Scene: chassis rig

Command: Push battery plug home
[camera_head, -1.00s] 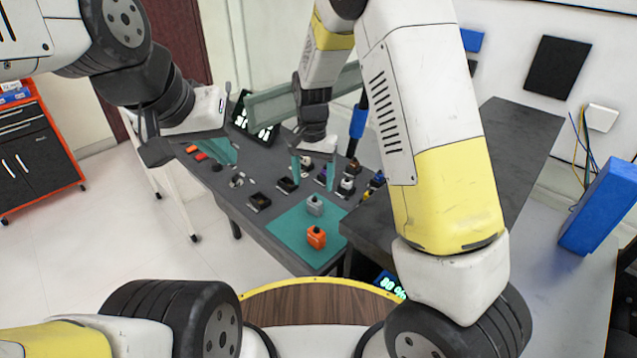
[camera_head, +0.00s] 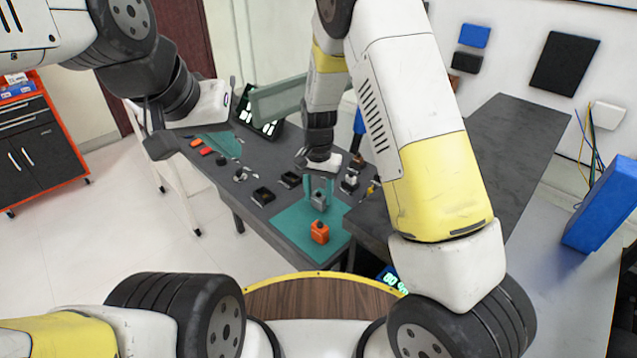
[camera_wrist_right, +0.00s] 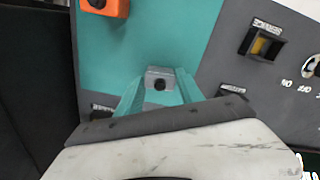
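A grey block with a dark round top (camera_head: 319,199) stands on the teal mat (camera_head: 290,222). In the right wrist view this grey block (camera_wrist_right: 159,80) sits between the fingertips. My right gripper (camera_head: 320,188) is open, pointing down with one finger on each side of it; contact is not clear. An orange block with a dark knob (camera_head: 320,232) stands nearer on the mat, and shows at the top of the wrist view (camera_wrist_right: 106,6). Which block is the battery plug I cannot tell. My left gripper (camera_head: 224,145) hangs over the table's far left; its finger gap is unclear.
Dark sockets (camera_head: 263,196) and small parts stand left of and behind the mat on the grey table (camera_head: 250,218). A lit display (camera_head: 262,115) stands at the back. A dark raised surface (camera_head: 505,150) is on the right.

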